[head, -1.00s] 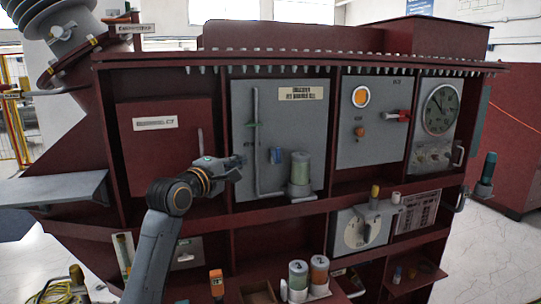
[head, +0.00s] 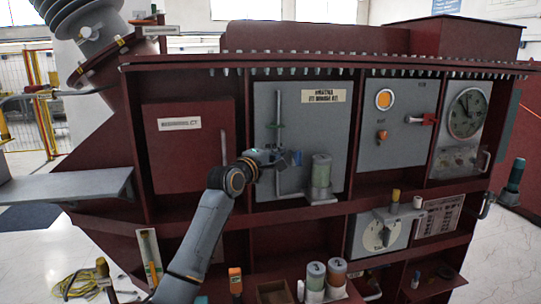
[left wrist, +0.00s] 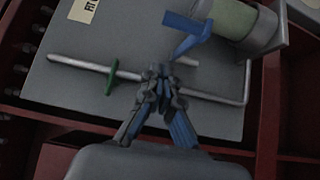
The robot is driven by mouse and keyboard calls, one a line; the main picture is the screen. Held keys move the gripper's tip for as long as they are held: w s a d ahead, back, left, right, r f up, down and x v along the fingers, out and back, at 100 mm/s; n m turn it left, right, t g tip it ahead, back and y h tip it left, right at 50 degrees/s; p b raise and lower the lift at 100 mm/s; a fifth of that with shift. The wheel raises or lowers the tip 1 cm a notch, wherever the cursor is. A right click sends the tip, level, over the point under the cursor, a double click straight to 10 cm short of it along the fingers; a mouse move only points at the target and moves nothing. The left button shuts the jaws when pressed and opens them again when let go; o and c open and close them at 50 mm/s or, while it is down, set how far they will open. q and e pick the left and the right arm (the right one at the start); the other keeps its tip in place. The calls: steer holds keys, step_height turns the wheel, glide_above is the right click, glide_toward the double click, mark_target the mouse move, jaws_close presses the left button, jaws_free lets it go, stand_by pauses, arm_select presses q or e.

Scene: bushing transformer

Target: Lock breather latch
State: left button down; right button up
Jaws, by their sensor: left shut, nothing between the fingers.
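The breather (head: 320,178) is a clear cylinder with green filling, standing on a ledge at the lower right of the grey panel. The blue latch (head: 297,158) is just left of it; in the left wrist view the latch (left wrist: 188,28) is a bent blue handle beside the cylinder (left wrist: 243,22). My left gripper (head: 280,162) is in front of the grey pipe, just left of the latch. In the left wrist view its fingers (left wrist: 160,72) are shut and empty, over the pipe and below the latch's lower end. Contact with the latch or pipe cannot be told.
The grey pipe (left wrist: 75,66) carries a green handle (left wrist: 111,77). The grey panel (head: 330,120) sits in a dark red frame with protruding ledges. Two canisters (head: 315,276) and an open box (head: 272,292) stand on the lower shelf.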

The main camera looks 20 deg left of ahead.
arm_select(q)
steer(key=d, duration=0.1)
steer(key=s+d+p, duration=0.1)
steer(key=d, duration=0.1)
steer(key=shift+s+d, duration=0.2)
steer(key=shift+d, duration=0.1)
steer(key=shift+p, duration=0.3)
